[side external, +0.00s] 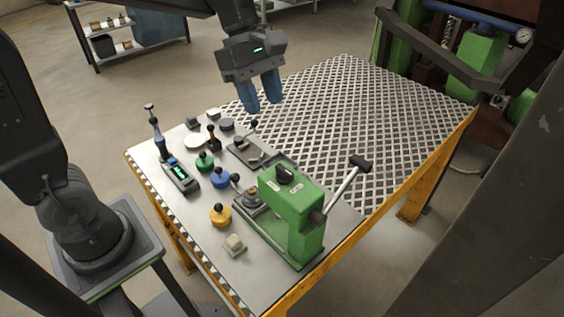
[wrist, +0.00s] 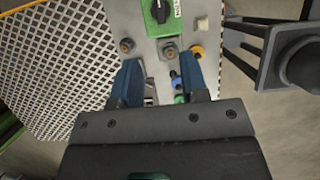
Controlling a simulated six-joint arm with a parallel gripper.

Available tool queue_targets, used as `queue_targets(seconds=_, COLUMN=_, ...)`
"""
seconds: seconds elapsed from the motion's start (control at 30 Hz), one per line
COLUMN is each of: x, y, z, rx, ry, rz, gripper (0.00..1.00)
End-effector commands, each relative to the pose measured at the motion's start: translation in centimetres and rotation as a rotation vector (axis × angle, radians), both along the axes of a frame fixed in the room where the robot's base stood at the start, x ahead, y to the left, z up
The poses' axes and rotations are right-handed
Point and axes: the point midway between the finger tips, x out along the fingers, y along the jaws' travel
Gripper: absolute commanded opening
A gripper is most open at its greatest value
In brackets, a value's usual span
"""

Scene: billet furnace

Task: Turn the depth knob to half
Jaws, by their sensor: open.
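A green machine (side external: 292,215) stands at the near side of the table in the side external view. A black knob (side external: 285,173) sits on its top, with small white labels beside it that are too small to read. In the wrist view the black knob (wrist: 158,12) shows at the top edge on the green housing. My gripper (side external: 261,102) is open and empty, with two blue fingers pointing down above the far part of the table. It is well apart from the knob. In the wrist view the gap of my gripper (wrist: 160,65) lies below the knob in the picture.
A lever with a black head (side external: 360,163) sticks out from the machine's right side. Green (side external: 204,161), blue (side external: 220,178) and yellow (side external: 220,214) knobbed parts stand left of it. A small device with a green display (side external: 180,176) stands farther left. The perforated plate (side external: 345,110) is clear.

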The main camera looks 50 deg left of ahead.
Motion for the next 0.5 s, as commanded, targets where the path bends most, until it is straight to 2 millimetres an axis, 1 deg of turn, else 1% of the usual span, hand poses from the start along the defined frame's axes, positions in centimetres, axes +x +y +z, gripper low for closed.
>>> queue_targets(seconds=0.17, x=-0.1, y=-0.9, z=-2.2, rx=0.0, ry=0.005, rz=-0.002, gripper=0.4)
queue_targets(seconds=0.5, x=-0.2, y=-3.6, z=-8.7, rx=0.001, ry=0.004, rz=-0.005, gripper=0.4)
